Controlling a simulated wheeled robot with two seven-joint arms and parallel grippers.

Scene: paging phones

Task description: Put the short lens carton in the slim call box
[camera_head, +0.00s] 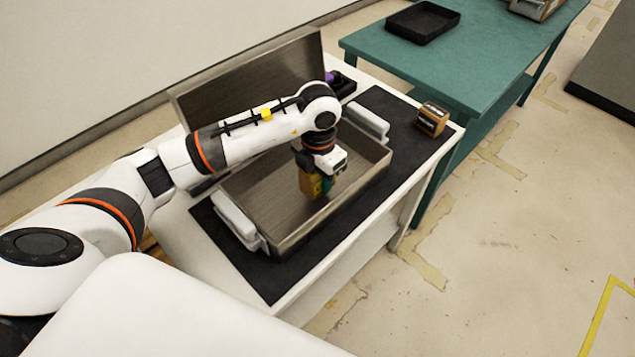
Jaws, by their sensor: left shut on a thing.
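A metal box (285,237), which I take for the slim call box, stands open on a dark mat, its lid (250,78) raised at the back. My left gripper (318,178) points down inside the box's walls. It is shut on a small yellow-brown carton (309,186), which I take for the short lens carton. A teal patch shows beside the carton; I cannot tell what it belongs to. The gripper hides part of the carton, and I cannot tell whether it touches the box floor. My right gripper is not in view.
White blocks (236,220) flank the box at both ends. A brown-and-black carton (432,119) sits at the white table's right corner. A dark item with purple (341,82) lies behind. A teal table (470,55) bears a black tray (423,22).

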